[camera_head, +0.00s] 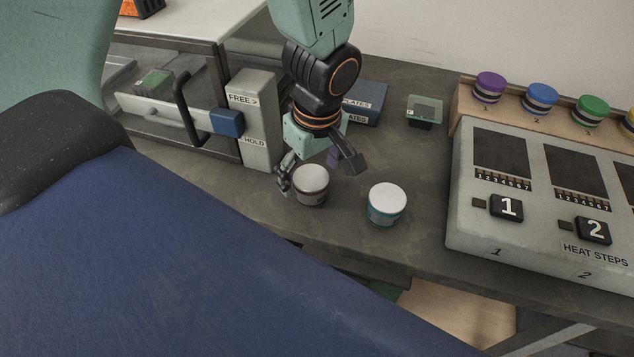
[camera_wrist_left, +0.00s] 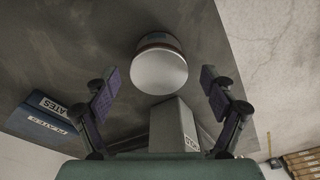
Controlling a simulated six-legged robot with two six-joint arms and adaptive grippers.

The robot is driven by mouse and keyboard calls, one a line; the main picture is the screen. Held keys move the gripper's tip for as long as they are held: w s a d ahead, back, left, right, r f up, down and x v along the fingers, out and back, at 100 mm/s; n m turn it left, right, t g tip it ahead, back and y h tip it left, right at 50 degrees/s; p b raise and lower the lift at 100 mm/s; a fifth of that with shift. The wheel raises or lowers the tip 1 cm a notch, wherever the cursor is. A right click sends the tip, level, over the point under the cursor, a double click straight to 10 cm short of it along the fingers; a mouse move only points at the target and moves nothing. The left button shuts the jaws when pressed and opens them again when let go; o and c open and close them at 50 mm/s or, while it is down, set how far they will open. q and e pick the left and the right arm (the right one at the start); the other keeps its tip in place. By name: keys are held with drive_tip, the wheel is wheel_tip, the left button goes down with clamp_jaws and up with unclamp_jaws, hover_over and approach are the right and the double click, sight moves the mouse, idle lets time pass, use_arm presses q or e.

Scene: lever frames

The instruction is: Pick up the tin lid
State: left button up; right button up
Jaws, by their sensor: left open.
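A small tin with a pale round lid (camera_head: 311,173) and a brownish body stands upright on the dark bench. A second tin (camera_head: 387,205), with a white top and teal bands, stands to its right. My left gripper (camera_head: 320,172) points down over the brownish tin, its fingers open and spread on either side of the lid in the picture. In the left wrist view the pale lid (camera_wrist_left: 160,73) lies between the two open fingers (camera_wrist_left: 160,82) with clear gaps at both sides. I cannot tell how high the fingertips are above it. My right gripper is not in view.
A grey panel (camera_head: 540,200) with numbered switches is at right. Bench between the teal tin and panel is clear.

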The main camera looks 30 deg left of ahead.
use_arm(q)
drive_tip(key=shift+r, duration=0.1)
drive_tip(key=shift+w+d, duration=0.1)
drive_tip(key=c, duration=0.9)
drive_tip(key=shift+c, duration=0.6)
